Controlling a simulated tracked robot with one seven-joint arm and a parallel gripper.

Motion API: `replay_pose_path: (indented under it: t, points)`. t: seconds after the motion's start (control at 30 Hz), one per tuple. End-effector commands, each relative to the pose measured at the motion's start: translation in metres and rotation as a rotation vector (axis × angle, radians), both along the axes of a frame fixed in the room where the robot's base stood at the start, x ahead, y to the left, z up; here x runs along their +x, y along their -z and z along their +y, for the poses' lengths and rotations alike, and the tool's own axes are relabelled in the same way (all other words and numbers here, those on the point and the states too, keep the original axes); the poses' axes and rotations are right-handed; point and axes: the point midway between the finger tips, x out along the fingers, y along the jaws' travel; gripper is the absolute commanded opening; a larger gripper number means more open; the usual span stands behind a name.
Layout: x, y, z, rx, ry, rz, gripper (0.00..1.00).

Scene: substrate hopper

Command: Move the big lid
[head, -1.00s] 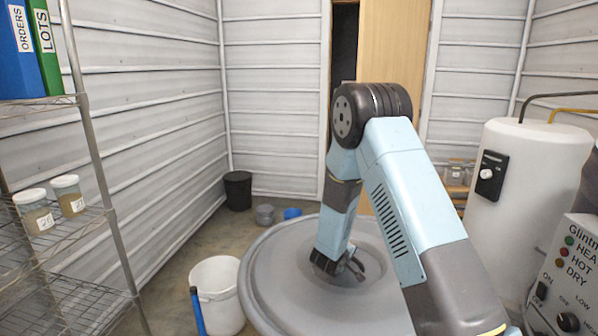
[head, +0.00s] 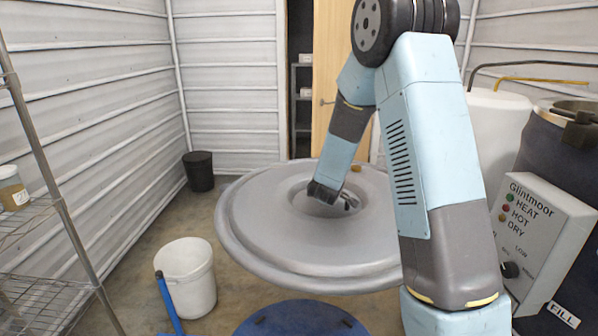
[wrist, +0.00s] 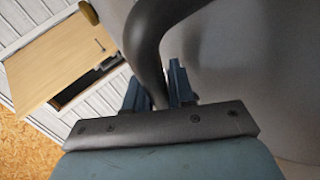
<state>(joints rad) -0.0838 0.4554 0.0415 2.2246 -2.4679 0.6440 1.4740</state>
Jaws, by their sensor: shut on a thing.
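The big lid (head: 280,235) is a wide grey disc with a rolled rim and a sunken middle. In the head view it is held raised and looks slightly tilted. My gripper (head: 333,195) reaches down into the sunken middle. In the wrist view, my gripper (wrist: 157,85) has its two dark blue fingers on either side of a thick dark grey handle (wrist: 148,45), shut on it. The handle's far end is not clear in the head view, where my wrist covers it.
A white bucket (head: 190,285) stands left of the lid, with a blue handle or pole (head: 168,305) beside it. A blue round surface (head: 295,320) shows below the lid. A wire rack (head: 45,240) is left, a control box (head: 540,235) right. A black bin (head: 199,172) stands behind.

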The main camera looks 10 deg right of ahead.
Motion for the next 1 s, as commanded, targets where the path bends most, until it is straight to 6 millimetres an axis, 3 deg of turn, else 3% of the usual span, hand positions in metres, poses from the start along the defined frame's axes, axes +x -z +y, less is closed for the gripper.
replay_pose_path:
  t: [0.47, 0.77, 1.0]
  points:
    - [0.087, -0.065, -0.097, -0.002, 0.122, -0.011, 0.0]
    - [0.132, -0.13, -0.152, -0.003, 0.138, -0.01, 0.0]
    - [0.157, -0.191, -0.195, -0.003, 0.135, -0.009, 0.0]
